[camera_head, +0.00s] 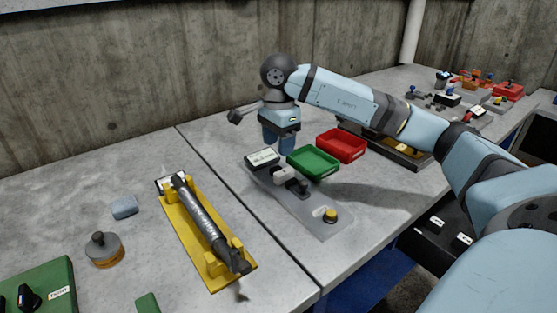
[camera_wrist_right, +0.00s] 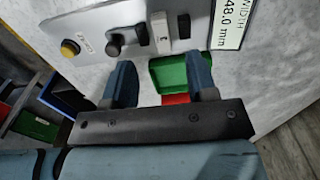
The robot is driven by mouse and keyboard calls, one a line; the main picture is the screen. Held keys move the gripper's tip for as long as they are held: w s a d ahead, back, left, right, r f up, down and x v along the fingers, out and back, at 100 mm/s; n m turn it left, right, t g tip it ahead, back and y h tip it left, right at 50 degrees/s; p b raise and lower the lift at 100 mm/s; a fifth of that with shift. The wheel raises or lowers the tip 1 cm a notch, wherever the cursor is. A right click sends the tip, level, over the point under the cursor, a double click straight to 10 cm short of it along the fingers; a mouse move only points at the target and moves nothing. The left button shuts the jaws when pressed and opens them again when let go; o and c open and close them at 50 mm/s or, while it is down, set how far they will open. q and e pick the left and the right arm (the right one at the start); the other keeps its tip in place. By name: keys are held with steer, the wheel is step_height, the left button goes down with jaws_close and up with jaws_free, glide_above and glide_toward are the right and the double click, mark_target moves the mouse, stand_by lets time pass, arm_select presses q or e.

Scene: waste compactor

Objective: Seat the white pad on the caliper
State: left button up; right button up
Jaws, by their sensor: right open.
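The caliper, a grey plate (camera_head: 318,226), carries a dark knob (camera_head: 298,187), a yellow button (camera_head: 331,215) and a white display (camera_head: 263,158). In the right wrist view the display (camera_wrist_right: 230,20) reads 48.0 mm width. A pale block (camera_head: 284,174), probably the white pad, stands on the plate beside the knob; it also shows in the right wrist view (camera_wrist_right: 160,32), close to a dark upright piece (camera_wrist_right: 184,26). My right gripper (camera_head: 279,145) points down behind the display. Its fingers (camera_wrist_right: 161,82) are apart with nothing between them. My left gripper is out of view.
A green tray (camera_head: 313,163) and a red tray (camera_head: 341,146) stand right of my right gripper. A yellow cradle (camera_head: 206,250) holding a dark cylinder lies to the left. A grey-blue block (camera_head: 124,207) and a round weight (camera_head: 104,250) stand farther left. Concrete wall behind.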

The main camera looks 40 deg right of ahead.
step_height(320, 180, up, 4)
stand_by(0.8)
